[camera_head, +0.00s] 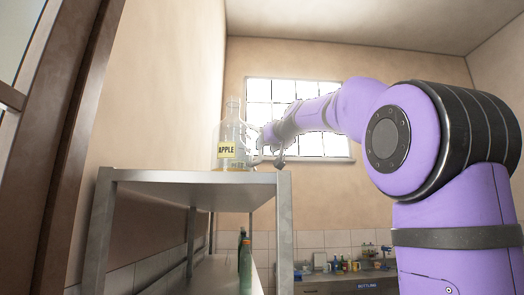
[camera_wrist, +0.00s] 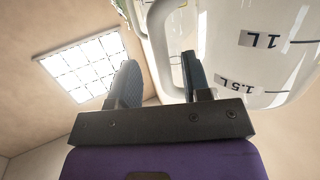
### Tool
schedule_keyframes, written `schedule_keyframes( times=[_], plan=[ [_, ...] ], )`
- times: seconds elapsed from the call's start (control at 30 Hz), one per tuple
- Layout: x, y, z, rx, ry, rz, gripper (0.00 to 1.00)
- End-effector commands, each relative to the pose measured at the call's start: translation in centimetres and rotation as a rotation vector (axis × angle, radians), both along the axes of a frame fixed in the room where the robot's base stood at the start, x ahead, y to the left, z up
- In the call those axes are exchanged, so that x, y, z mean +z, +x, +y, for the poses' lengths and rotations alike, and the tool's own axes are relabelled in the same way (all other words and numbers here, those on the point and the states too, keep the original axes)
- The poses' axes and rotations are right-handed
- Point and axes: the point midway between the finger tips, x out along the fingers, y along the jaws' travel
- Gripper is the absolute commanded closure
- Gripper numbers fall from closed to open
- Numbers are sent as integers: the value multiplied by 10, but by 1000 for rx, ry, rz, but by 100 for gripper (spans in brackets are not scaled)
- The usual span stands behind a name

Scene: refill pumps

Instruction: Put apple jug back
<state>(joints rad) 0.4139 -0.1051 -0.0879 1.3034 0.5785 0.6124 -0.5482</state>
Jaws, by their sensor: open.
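The apple jug (camera_head: 230,135) is a clear jug with a yellow label reading APPLE. It stands upright on the top shelf of the metal rack (camera_head: 190,177) in the head view, with a little yellowish liquid at its bottom. In the wrist view the jug (camera_wrist: 262,55) fills the upper right, with volume marks and its pale handle (camera_wrist: 158,45). My gripper (camera_head: 268,150) is at the jug's right side. In the wrist view its two fingers (camera_wrist: 160,85) are apart, with the handle's lower part near and beyond them. I cannot tell whether a finger touches the handle.
Green bottles (camera_head: 245,262) stand on the rack's lower shelf. A counter (camera_head: 345,280) with several small bottles and cups is at the back, under a bright window (camera_head: 300,105). A brown door frame (camera_head: 65,150) is at left. The top shelf right of the jug looks clear.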

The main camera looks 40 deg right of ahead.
Motion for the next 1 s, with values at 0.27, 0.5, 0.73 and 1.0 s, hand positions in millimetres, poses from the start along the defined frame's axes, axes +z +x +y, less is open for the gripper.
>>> schedule_keyframes(
  times=[0.27, 0.5, 0.73, 1.0],
  plan=[
    [8, -54, 10, 1, 0, -1, 56],
    [11, -76, 14, 0, 0, 0, 56],
    [11, -79, 14, 1, 0, 1, 56],
    [6, -79, 18, 7, 6, 11, 56]
  ],
)
